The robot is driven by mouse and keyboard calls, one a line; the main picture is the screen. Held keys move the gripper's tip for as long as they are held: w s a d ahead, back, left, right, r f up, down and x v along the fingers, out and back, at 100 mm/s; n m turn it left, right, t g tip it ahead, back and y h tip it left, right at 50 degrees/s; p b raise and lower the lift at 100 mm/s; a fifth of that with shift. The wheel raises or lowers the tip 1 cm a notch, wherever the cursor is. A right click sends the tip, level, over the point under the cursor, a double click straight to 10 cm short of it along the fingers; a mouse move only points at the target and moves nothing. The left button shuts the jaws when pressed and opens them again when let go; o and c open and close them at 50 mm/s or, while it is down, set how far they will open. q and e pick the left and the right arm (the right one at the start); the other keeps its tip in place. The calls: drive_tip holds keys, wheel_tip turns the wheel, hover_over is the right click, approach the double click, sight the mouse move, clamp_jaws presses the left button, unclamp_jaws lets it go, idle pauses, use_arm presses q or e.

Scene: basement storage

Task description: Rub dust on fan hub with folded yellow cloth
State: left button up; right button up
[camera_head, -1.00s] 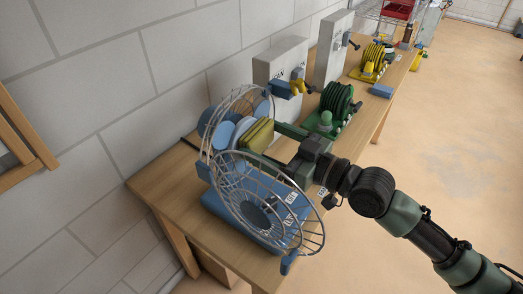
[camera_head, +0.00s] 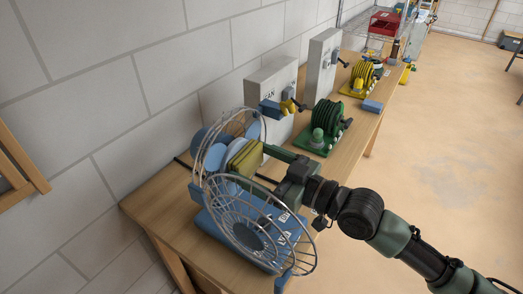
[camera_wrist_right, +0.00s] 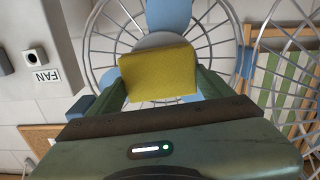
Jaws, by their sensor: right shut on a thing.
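The folded yellow cloth (camera_head: 245,160) is held between the fingers of my right gripper (camera_head: 268,160), inside the opened wire cage of the blue fan (camera_head: 222,222). In the right wrist view the cloth (camera_wrist_right: 158,74) spans both fingers and lies in front of the fan's pale round hub (camera_wrist_right: 160,40). It covers most of the hub, so I see no dust. The cloth is close to the hub; whether it touches cannot be told. The front wire guard (camera_head: 247,225) is swung out toward the near side. My left gripper is not in view.
The fan stands on a long wooden table (camera_head: 150,200) against a block wall. A green reel (camera_head: 327,116), a blue block (camera_head: 372,106) and a yellow reel (camera_head: 366,76) stand farther along. Grey boxes (camera_head: 270,88) stand behind. The floor at right is open.

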drive_tip(key=shift+s+a+r+p, duration=0.25)
drive_tip(key=shift+s+a+p, duration=0.6)
drive_tip(key=shift+s+p, duration=0.3)
drive_tip(key=shift+s+a+f+p, duration=0.25)
drive_tip(key=shift+s+a+p, duration=0.25)
drive_tip(key=shift+s, duration=0.1)
drive_tip(key=shift+d, duration=0.1)
drive_tip(key=shift+v, duration=2.95)
